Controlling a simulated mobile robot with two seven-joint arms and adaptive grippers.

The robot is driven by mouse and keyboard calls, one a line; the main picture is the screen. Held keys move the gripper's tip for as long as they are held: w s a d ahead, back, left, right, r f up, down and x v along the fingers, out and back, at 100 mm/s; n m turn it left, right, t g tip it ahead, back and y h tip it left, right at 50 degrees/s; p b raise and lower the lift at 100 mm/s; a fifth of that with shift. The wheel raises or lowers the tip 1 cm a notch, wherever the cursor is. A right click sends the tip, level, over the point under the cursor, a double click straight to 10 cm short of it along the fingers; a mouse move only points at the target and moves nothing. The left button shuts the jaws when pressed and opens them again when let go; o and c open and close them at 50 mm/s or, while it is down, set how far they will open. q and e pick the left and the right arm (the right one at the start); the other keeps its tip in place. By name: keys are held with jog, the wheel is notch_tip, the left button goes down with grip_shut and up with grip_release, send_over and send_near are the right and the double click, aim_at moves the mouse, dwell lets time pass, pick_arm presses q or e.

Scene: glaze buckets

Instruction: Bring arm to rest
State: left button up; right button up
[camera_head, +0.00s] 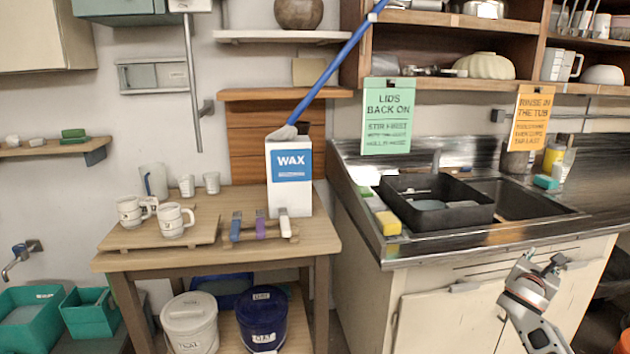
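My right gripper (541,261) is at the lower right, raised in front of the sink cabinet (440,318). Its two fingertips point up and stand apart, with nothing between them. It looks open and empty, and clear of the counter edge. My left gripper is out of view. A white lidded bucket (190,323) and a dark blue lidded bucket (263,318) stand on the lower shelf of the wooden table (318,240).
On the table are mugs on a board (190,240), a rack (262,236) of coloured handles and a white WAX box (291,190). A black tub (437,213) sits in the sink. Teal bins (30,325) stand at lower left.

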jog(key=w+a+r+m+t+y, duration=0.1)
jog(key=w+a+m+t+y, duration=0.3)
jog(key=a+m, duration=0.5)
jog(key=w+a+m+t+y, duration=0.2)
jog(key=w+a+m+y, duration=0.2)
jog(key=a+m+y, duration=0.5)
jog(key=s+a+f+g, duration=0.1)
jog(key=s+a+f, duration=0.3)
jog(key=s+f, duration=0.35)
jog(key=s+a+f+m+g, duration=0.1)
jog(key=s+a+f, duration=0.4)
jog(key=f, duration=0.4)
jog(key=s+a+f+g, duration=0.1)
jog(key=s+a+f, duration=0.2)
jog(key=s+f, duration=0.5)
jog(key=s+a+f+g+y, duration=0.1)
jog(key=s+a+f, duration=0.3)
jog(key=s, duration=1)
jog(key=s+a+f+m+g, duration=0.1)
jog(key=s+a+f, duration=0.4)
jog(key=s, duration=0.8)
jog(key=shift+s+a+g+y, duration=0.4)
jog(key=shift+a+g, duration=0.35)
jog(key=shift+g, duration=0.15)
jog(key=shift+w, duration=0.1)
